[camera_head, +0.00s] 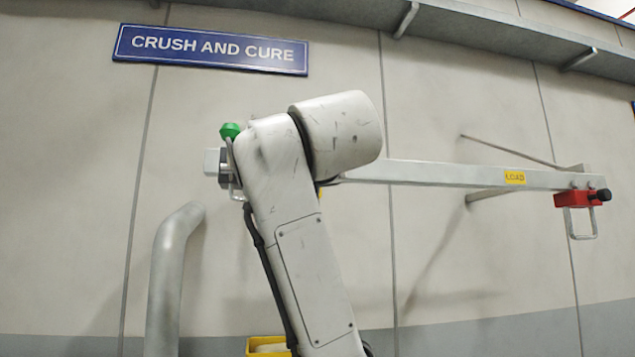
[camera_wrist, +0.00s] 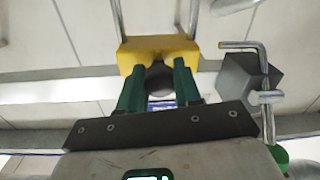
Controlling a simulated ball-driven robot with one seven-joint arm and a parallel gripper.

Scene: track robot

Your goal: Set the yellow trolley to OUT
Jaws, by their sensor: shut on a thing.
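The yellow trolley (camera_wrist: 155,52) shows in the wrist view as a yellow block with a dark round knob (camera_wrist: 160,77). My gripper (camera_wrist: 160,75) has its green fingers shut on that knob, one on each side. In the head view my arm hides the gripper and nearly all of the trolley; only a sliver of yellow shows beside the arm. The pale overhead rail (camera_head: 440,172) runs right from behind my arm and carries a yellow LOAD label (camera_head: 515,177). No OUT label is visible.
A red trolley (camera_head: 578,198) with a black knob hangs at the rail's right end. At the left end are a grey block (camera_wrist: 250,80), a bent metal rod (camera_wrist: 267,98) and a green knob (camera_head: 230,130). A grey pipe (camera_head: 170,270) and a yellow bin (camera_head: 265,343) stand below.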

